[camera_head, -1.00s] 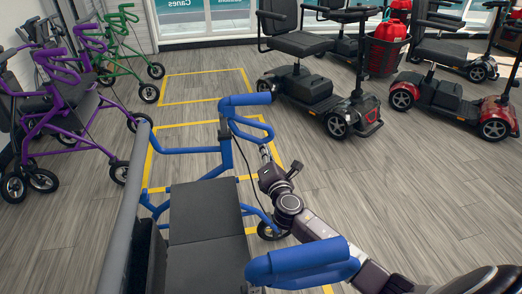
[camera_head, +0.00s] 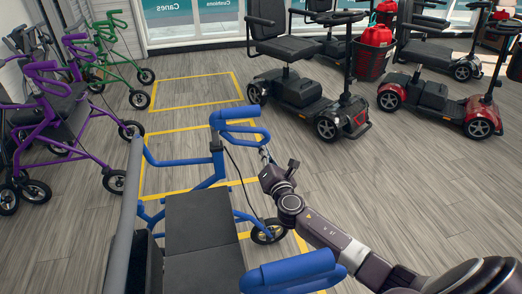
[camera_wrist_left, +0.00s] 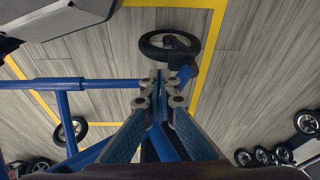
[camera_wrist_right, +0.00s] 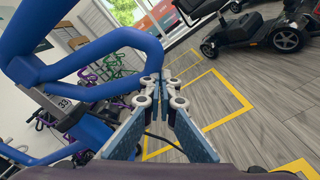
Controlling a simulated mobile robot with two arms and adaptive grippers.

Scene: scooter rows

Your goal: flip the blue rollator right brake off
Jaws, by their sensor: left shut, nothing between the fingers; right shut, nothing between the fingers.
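The blue rollator (camera_head: 190,160) stands in the middle of the head view, with a black seat (camera_head: 200,221). Its far handle (camera_head: 240,113) has a blue looped brake lever (camera_head: 250,130) below it; the near handle (camera_head: 292,270) is at the bottom edge. My right gripper (camera_head: 265,156) is shut and empty just below the loop's outer end. In the right wrist view, the shut fingertips (camera_wrist_right: 161,86) are close beside the blue loop (camera_wrist_right: 120,45); contact is unclear. My left gripper (camera_wrist_left: 160,84) is shut over blue frame tubes and outside the head view.
Purple (camera_head: 60,120) and green (camera_head: 112,55) rollators stand at the left. Scooters, one black (camera_head: 305,95) and one red (camera_head: 440,102), stand at the right. Yellow floor lines (camera_head: 195,90) mark bays. Wooden floor is clear right of my right arm.

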